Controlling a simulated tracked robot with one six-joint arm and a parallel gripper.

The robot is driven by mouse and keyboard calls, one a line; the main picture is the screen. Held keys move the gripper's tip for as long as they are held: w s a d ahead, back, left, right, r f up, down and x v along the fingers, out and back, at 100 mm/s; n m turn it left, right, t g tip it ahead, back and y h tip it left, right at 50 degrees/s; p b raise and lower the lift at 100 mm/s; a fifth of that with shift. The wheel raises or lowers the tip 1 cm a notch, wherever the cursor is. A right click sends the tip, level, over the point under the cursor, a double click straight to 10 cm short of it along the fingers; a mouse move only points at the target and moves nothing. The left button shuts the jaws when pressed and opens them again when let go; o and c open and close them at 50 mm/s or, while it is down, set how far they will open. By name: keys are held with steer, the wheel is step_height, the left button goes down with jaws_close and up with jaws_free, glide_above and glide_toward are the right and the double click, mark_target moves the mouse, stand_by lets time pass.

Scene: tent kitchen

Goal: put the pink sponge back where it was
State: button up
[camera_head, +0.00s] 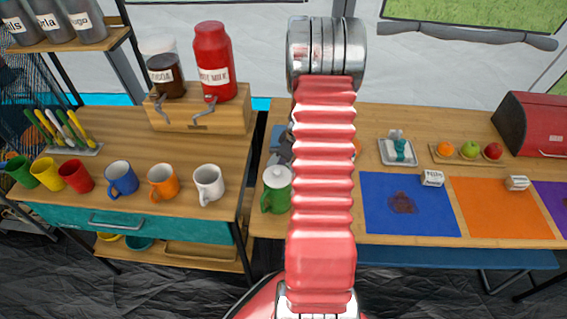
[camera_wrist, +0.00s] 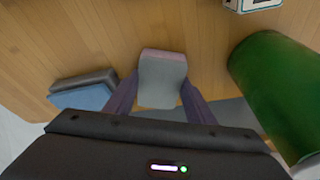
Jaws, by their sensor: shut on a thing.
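In the wrist view the pink sponge (camera_wrist: 162,76) sits between the two dark purple fingers of my gripper (camera_wrist: 160,88). It shows a broad grey face and a pink strip along its far edge. The fingers are shut on its two sides. Wooden tabletop shows around it; I cannot tell whether the sponge touches the wood. A blue and dark grey sponge (camera_wrist: 84,92) lies to its left, apart from it. In the head view my red arm hides my gripper and the pink sponge.
A big green container (camera_wrist: 282,95) stands close on the right in the wrist view, with a white and blue box (camera_wrist: 250,4) beyond. In the head view a green pot with a white lid (camera_head: 276,190) stands left of my arm. A blue mat (camera_head: 440,222) lies to the right.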

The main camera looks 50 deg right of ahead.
steer(key=o, duration=1.1)
steer(key=v, duration=1.2)
